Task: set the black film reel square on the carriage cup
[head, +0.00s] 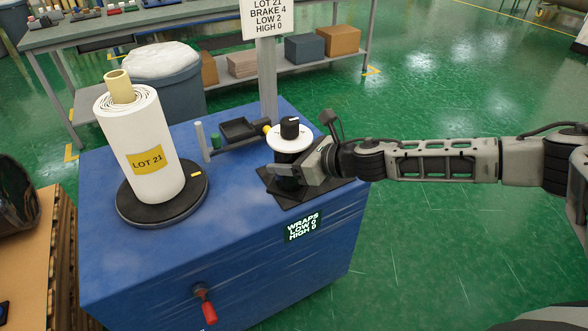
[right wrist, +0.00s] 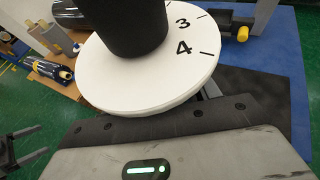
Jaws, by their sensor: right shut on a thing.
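My right gripper (head: 290,173) is low on the carriage at the right of the blue machine, shut around a black cylinder (head: 289,158), which I take for the black film reel. It stands upright above a dark square plate (head: 325,187), under a white numbered dial with a black knob. The gripper hides its lower part and the carriage cup, so I cannot tell how squarely it sits. In the right wrist view the white dial (right wrist: 150,85) and black knob (right wrist: 122,22) fill the middle; the fingers are hidden. My left gripper is not in the head view.
A white roll (head: 143,145) marked LOT 21 stands on a black turntable (head: 193,190) to the left. A post (head: 267,85) with a sign rises behind the dial. A red-handled lever (head: 207,308) is on the front. A glossy dark object (head: 14,195) is cut off at left.

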